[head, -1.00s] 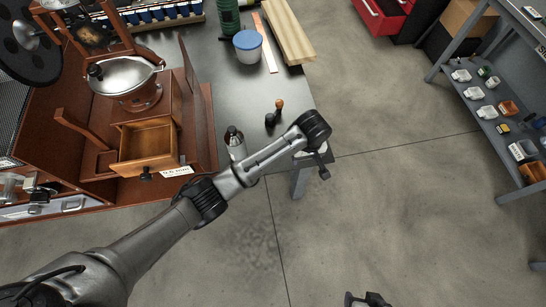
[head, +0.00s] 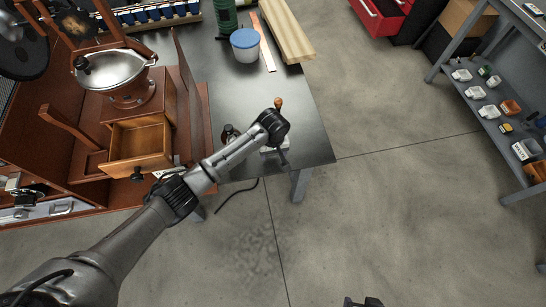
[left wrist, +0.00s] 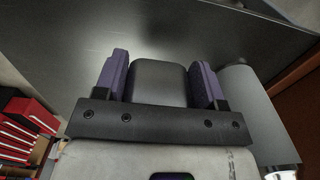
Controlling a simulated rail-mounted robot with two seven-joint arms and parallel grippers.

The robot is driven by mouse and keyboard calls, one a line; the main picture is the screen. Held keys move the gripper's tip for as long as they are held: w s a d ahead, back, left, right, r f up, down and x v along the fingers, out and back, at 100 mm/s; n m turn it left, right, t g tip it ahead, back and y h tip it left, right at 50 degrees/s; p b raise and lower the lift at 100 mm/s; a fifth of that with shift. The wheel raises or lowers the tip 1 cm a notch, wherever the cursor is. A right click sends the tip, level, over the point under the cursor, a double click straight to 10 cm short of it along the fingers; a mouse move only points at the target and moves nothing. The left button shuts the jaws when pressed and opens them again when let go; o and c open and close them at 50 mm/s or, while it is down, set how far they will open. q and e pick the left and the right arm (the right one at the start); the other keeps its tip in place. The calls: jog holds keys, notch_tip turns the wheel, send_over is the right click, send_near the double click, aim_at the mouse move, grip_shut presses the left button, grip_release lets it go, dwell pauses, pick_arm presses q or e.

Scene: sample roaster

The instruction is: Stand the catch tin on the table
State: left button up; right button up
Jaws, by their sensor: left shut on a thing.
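My left gripper (head: 280,158) is above the table's (head: 285,85) front right part, near the front edge, seen from above and behind its wrist. In the left wrist view its two purple fingers (left wrist: 160,80) are shut on a dark grey rounded thing, which I take to be the catch tin (left wrist: 160,82). The tin is hidden in the head view by the wrist. Whether its base touches the table cannot be told. A dark part, apparently my right gripper (head: 362,302), just shows at the bottom edge, too cut off to read.
A dark-capped bottle (head: 228,132) stands left of the gripper, partly behind my arm. An orange-topped tool (head: 278,102) is just behind the wrist. The wooden roaster with an open drawer (head: 138,142) is at the left. A blue-lidded tub (head: 245,46) stands farther back.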

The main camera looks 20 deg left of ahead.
aim_at(273, 161)
pick_arm(q)
notch_tip(273, 161, down, 4)
jog(key=shift+r+b, duration=0.1)
jog(key=shift+b, duration=0.85)
jog(key=o, duration=0.9)
jog(key=shift+o, duration=0.2)
